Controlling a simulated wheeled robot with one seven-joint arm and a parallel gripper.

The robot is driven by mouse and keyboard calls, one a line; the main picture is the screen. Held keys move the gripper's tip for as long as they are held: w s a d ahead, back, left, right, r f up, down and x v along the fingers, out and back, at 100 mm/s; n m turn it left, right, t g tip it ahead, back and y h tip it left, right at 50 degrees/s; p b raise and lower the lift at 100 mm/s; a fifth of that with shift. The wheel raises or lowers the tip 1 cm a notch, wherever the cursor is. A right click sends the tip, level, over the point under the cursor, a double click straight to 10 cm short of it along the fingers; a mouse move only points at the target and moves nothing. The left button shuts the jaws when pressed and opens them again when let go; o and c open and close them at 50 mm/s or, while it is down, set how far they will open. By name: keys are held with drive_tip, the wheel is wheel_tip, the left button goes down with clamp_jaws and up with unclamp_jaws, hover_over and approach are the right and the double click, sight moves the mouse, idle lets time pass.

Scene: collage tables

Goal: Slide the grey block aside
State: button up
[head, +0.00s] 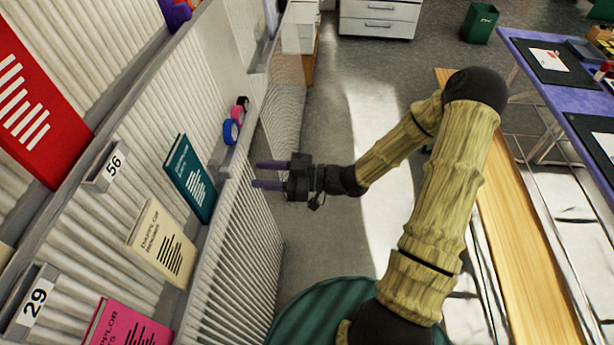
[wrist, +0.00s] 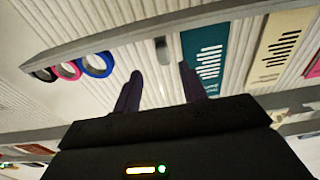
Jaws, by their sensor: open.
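A small grey block (wrist: 162,51) sits by the shelf ledge in the wrist view, between a row of tape rolls and a teal book. It lies ahead of the gap between my fingertips, apart from them. My gripper (head: 254,174) has two purple fingers spread apart and pointing left at the shelf. In the wrist view my gripper (wrist: 160,71) is open, with nothing between the fingers.
A teal book (head: 190,178) stands on one side of the block's place; blue (head: 231,131), pink (head: 238,112) and black tape rolls on the other. A ledge (wrist: 205,14) runs along the front. A cream book (head: 162,243) is nearer. Open floor lies behind my gripper.

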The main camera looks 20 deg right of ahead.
drive_tip(key=v, duration=1)
drive_tip(key=shift+a, duration=0.15)
